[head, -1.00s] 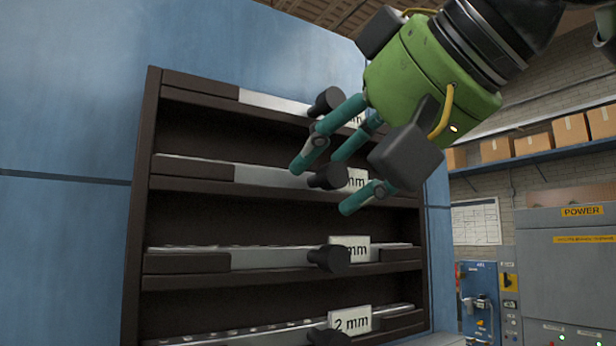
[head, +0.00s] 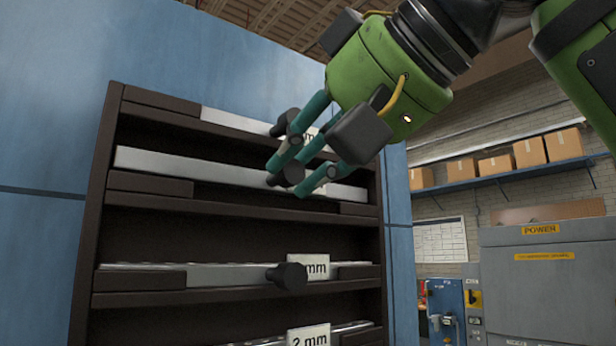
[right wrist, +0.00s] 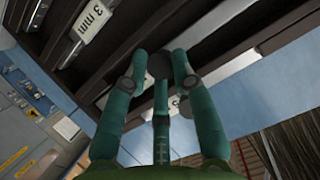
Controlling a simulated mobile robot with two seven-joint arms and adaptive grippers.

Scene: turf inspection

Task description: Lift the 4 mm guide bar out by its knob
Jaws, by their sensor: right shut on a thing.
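My right gripper (head: 305,165) is shut on the black knob (head: 291,174) of the pale metal bar (head: 180,164) in the second row from the top. This bar sits raised above its dark end rests, still in front of the rack opening and slightly tilted. Its label is mostly hidden by the fingers, so I cannot read its size. By its place above the 3 mm row it is the 4 mm guide bar. In the right wrist view the knob (right wrist: 160,66) lies between the teal fingertips. My left gripper is not in view.
The dark rack (head: 100,190) stands against a blue panel (head: 40,130). Other bars lie above and below, with the lower bar's knob (head: 288,276) sticking out. A 3 mm label (right wrist: 93,20) shows in the right wrist view. A grey power cabinet (head: 545,285) stands at right.

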